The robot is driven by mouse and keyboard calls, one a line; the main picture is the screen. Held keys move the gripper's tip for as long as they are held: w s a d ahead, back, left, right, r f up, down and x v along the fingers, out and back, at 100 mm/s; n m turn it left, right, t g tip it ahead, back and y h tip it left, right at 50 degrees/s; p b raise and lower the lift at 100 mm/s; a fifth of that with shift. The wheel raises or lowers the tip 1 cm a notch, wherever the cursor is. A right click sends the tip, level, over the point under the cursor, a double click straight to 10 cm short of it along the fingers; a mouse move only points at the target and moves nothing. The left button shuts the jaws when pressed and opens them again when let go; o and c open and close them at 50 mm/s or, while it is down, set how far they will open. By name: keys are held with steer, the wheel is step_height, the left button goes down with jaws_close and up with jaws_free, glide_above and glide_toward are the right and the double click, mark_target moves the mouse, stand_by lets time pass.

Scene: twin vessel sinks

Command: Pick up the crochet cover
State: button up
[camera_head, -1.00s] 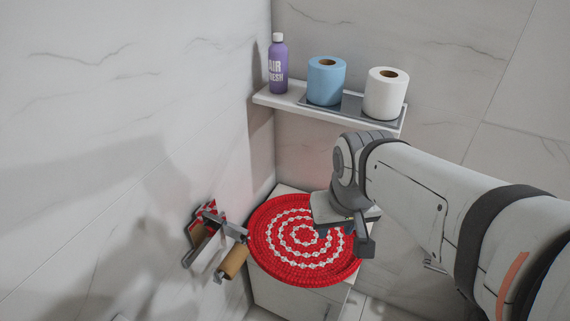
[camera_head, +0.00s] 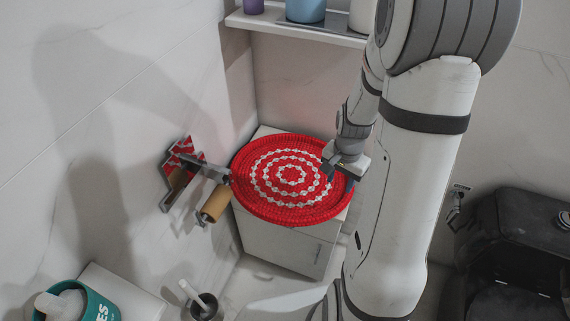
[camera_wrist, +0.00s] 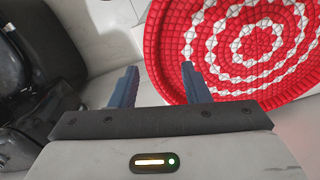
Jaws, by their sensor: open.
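The crochet cover (camera_head: 291,178) is a round red piece with white rings, lying flat on top of a small white cabinet (camera_head: 285,246) in the corner. Its edge overhangs the cabinet top. In the wrist view the cover (camera_wrist: 236,45) fills the upper right. My gripper (camera_head: 340,178) is at the cover's right edge in the head view. In the wrist view my gripper (camera_wrist: 158,78) is open, with its right finger overlapping the cover's rim and its left finger off it over the pale floor. I cannot tell whether a finger touches the cover.
A wall-mounted paper holder with a cardboard tube (camera_head: 215,203) is left of the cover. A shelf (camera_head: 285,29) with rolls is above. A black toilet (camera_head: 515,240) stands right. A teal bin (camera_head: 80,302) and a brush holder (camera_head: 202,306) are at lower left.

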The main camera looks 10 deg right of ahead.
mark_target(339, 202)
steer(key=shift+m, duration=0.4)
steer(key=f, duration=0.3)
steer(key=d+f+b, duration=0.1)
steer(key=f, duration=0.6)
steer(key=shift+d, duration=0.15)
steer(key=shift+r, duration=0.1)
steer(key=shift+c, duration=0.5)
jaws_close()
